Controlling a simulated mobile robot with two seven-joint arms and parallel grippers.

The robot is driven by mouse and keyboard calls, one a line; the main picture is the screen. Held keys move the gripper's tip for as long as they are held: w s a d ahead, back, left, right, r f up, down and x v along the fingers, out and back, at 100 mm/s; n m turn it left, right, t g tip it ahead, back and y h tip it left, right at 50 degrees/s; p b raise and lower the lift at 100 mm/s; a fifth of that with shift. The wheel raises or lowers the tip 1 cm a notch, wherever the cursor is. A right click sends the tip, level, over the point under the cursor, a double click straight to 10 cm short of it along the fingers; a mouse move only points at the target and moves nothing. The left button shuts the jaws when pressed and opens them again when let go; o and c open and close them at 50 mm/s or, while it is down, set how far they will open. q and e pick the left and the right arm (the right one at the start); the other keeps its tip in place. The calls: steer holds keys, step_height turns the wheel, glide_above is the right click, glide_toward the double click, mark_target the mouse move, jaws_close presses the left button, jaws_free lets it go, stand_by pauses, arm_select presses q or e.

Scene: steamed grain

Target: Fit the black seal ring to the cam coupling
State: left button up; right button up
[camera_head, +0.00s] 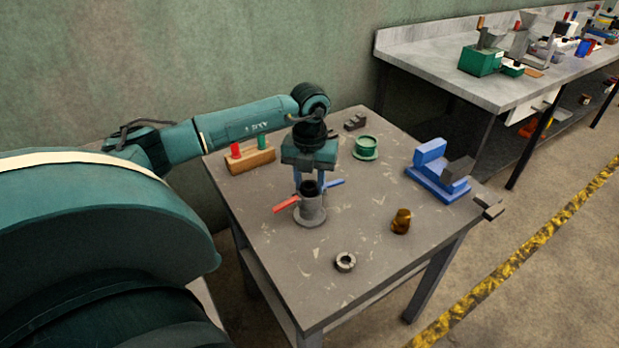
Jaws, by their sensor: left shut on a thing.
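The cam coupling (311,210) is a grey upright cylinder on a round base, near the middle of the table. A red lever (286,204) sticks out to its left and a blue lever (335,183) to its right. My left gripper (309,184) points straight down over the coupling and is shut on the black seal ring (309,188). The ring is at the coupling's open top; I cannot tell whether it touches the coupling or is inside it. The fingers partly hide it. My right gripper is not in view.
On the table (290,270) are a wooden block with red and green pegs (250,161), a green round part (366,147), a blue vise (436,177), a brown fitting (401,222) and a grey ring (345,262). The front left is clear. A cluttered bench (430,73) stands behind right.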

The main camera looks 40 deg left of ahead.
mark_target(310, 186)
arm_select(q)
steer(key=shift+r, duration=0.2)
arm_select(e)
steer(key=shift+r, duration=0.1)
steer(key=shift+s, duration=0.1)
arm_select(q)
steer(key=o, duration=1)
steer(key=shift+o, duration=0.2)
step_height(310, 186, up, 13)
steer(key=shift+b, duration=0.35)
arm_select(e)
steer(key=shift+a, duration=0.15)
